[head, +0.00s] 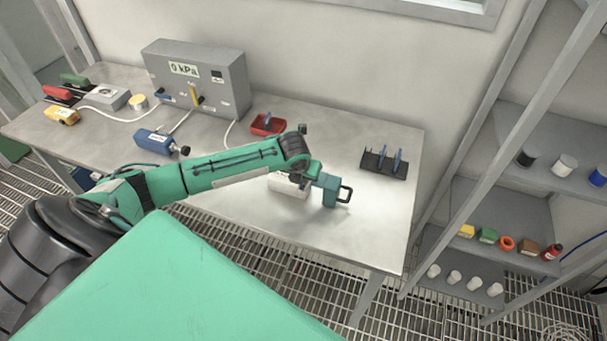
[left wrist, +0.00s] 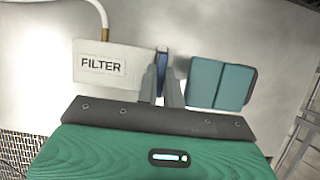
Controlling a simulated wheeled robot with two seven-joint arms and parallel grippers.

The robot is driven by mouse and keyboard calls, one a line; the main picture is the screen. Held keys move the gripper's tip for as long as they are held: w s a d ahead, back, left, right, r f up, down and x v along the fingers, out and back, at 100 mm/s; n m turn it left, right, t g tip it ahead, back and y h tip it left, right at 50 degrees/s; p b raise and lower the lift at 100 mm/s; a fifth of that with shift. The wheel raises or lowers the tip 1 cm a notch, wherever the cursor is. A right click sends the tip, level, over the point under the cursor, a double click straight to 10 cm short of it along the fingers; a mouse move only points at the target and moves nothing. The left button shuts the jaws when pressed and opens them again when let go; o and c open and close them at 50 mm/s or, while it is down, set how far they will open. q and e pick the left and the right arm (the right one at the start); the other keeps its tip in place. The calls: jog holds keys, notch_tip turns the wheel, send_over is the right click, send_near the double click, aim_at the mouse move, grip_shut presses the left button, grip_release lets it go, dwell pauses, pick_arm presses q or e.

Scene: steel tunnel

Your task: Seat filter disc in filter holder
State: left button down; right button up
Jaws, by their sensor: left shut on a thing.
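My left gripper (left wrist: 165,86) is shut on a thin blue filter disc (left wrist: 162,60), seen nearly edge-on between the fingers in the left wrist view. The filter holder shows a white block (left wrist: 105,66) labelled FILTER on the left and a teal part (left wrist: 220,82) on the right. The disc stands in the gap between them; whether it touches either is unclear. In the head view the white block (head: 287,188) sits on the bench below my wrist, and the teal part (head: 330,188) has a black handle. My fingers are mostly hidden there. My right gripper is not in view.
A black rack (head: 384,167) with blue discs stands at the bench's right. A red tray (head: 268,125) holds a blue item. Behind is a grey gauge box (head: 205,82) reading 0 kPa. A blue unit (head: 154,142) and hoses lie left. The front right bench (head: 350,235) is clear.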

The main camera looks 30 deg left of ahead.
pick_arm(q)
jog(key=shift+f, duration=0.1)
jog(key=c, duration=1.8)
grip_release()
jog(key=shift+s+r, duration=0.15)
jog(key=shift+r, duration=0.3)
jog(key=b+v, duration=0.2)
jog(key=v, duration=0.9)
jog(key=shift+s+d+r, duration=0.1)
jog(key=shift+s+r, duration=0.05)
